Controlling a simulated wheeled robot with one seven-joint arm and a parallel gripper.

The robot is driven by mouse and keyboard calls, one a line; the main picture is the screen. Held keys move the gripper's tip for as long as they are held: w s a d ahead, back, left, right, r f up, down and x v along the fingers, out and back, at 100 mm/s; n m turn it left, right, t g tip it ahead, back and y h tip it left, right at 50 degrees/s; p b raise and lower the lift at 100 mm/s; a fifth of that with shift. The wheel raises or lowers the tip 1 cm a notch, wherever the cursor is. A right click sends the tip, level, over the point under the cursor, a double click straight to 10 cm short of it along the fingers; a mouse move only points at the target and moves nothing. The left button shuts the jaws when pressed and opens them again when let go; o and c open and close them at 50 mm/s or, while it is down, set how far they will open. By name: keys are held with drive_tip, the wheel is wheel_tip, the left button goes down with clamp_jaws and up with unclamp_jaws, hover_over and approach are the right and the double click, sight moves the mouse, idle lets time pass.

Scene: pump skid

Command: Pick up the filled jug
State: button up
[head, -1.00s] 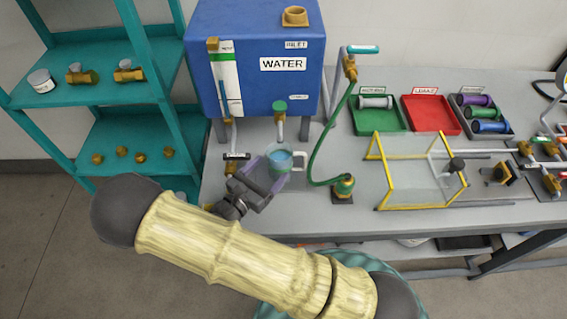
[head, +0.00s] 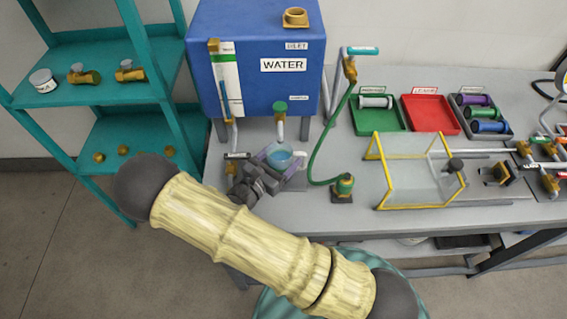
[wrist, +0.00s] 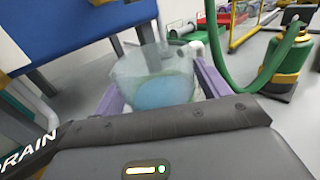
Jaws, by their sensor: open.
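The filled jug (head: 279,156) is clear with blue water inside. It stands on the bench below the green-handled tap (head: 280,108) of the blue water tank. In the wrist view the jug (wrist: 158,80) is between the two purple fingers of my gripper (wrist: 160,100), one on each side. The fingers are open around it, and I cannot tell whether either touches it. In the head view my gripper (head: 277,162) reaches in from the lower left, and its fingers partly hide the jug. The jug looks upright.
The blue tank (head: 255,60) stands behind the jug. A clear yellow-framed guard (head: 415,170) is farther right. A teal shelf (head: 95,80) stands at the left.

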drive_tip(key=c, duration=1.1)
drive_tip(key=shift+o, duration=0.2)
drive_tip(key=shift+r, duration=0.15)
